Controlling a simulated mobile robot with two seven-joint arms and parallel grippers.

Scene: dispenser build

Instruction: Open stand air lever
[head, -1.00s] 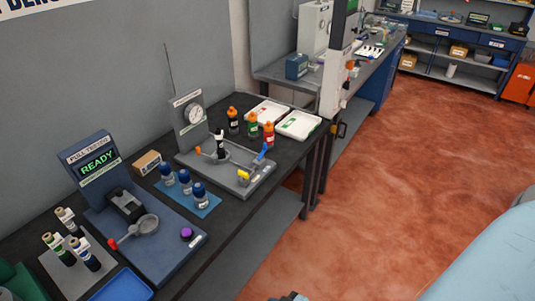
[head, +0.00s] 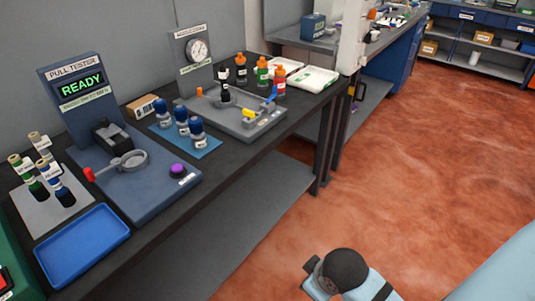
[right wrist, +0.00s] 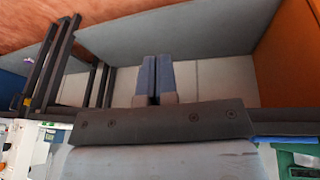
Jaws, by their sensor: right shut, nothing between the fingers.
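The grey stand (head: 224,118) with a round dial gauge (head: 197,50) is on the dark bench in the head view. A blue lever (head: 272,94) rises at its right end, a yellow-handled part (head: 249,113) is at its front, and an orange knob (head: 199,91) is at its left. I cannot tell which is labelled as the air lever. A black-and-white bottle (head: 225,88) stands upright in its middle. My right gripper (right wrist: 157,60) is shut and empty in the right wrist view, away from the stand. My left gripper is not in view.
Orange-capped bottles (head: 241,70) and white trays (head: 310,79) are behind the stand. Red floor (head: 440,140) in front of the bench is clear.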

